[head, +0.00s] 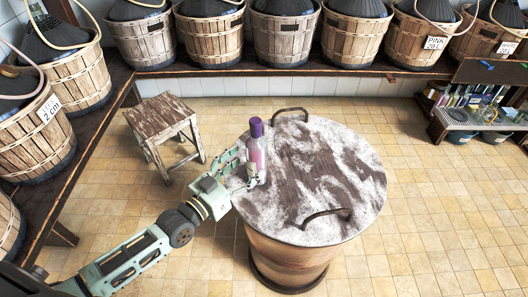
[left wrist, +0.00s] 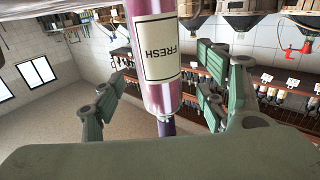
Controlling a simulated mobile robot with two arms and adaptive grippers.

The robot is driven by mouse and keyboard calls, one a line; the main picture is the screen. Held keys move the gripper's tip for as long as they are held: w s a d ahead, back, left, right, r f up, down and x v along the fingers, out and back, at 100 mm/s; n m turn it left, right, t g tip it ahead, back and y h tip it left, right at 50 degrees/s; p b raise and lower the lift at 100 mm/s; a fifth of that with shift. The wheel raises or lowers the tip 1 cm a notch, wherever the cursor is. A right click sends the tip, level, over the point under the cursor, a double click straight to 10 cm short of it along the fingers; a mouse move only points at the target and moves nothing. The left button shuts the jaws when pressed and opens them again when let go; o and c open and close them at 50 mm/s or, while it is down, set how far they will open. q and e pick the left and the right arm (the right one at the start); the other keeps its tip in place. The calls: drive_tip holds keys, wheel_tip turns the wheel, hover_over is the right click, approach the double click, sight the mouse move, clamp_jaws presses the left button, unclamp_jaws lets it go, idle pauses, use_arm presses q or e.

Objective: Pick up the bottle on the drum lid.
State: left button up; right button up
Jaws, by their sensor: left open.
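The bottle (head: 257,155) stands upright near the left edge of the round drum lid (head: 330,165). It is pinkish with a dark purple cap. My left gripper (head: 243,168) is at the bottle's left side, low over the lid, with its fingers spread. In the left wrist view the bottle (left wrist: 165,95) shows upside down, with a cream "FRESH" label, between the open fingers of the gripper (left wrist: 162,82). Gaps show on both sides of it there. The bottle's base is partly hidden by a finger in the head view. My right gripper is not in view.
Two dark handles rise from the lid, one at the back (head: 290,112) and one at the front (head: 325,216). A worn wooden stool (head: 160,115) stands left of the drum. Basketed demijohns line the benches behind and left. A bottle rack (head: 470,105) is at right.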

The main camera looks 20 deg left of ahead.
sight(250, 160)
use_arm(q)
drive_tip(key=shift+w+r, duration=0.15)
drive_tip(key=shift+r, duration=0.45)
drive_tip(key=shift+w+d+r+p, duration=0.2)
drive_tip(key=shift+w+d+p, duration=0.3)
drive_tip(key=shift+w, duration=0.25)
drive_tip(key=x, duration=0.2)
drive_tip(key=shift+w+d+f, duration=0.15)
drive_tip(key=shift+w+f, duration=0.1)
drive_tip(key=shift+w, duration=0.2)
drive_tip(key=shift+c, duration=0.2)
drive_tip(key=c, duration=0.9)
drive_tip(key=shift+c, duration=1)
drive_tip(key=c, duration=0.6)
drive_tip(key=shift+w+r, duration=0.1)
drive_tip(key=shift+r, duration=0.1)
clamp_jaws()
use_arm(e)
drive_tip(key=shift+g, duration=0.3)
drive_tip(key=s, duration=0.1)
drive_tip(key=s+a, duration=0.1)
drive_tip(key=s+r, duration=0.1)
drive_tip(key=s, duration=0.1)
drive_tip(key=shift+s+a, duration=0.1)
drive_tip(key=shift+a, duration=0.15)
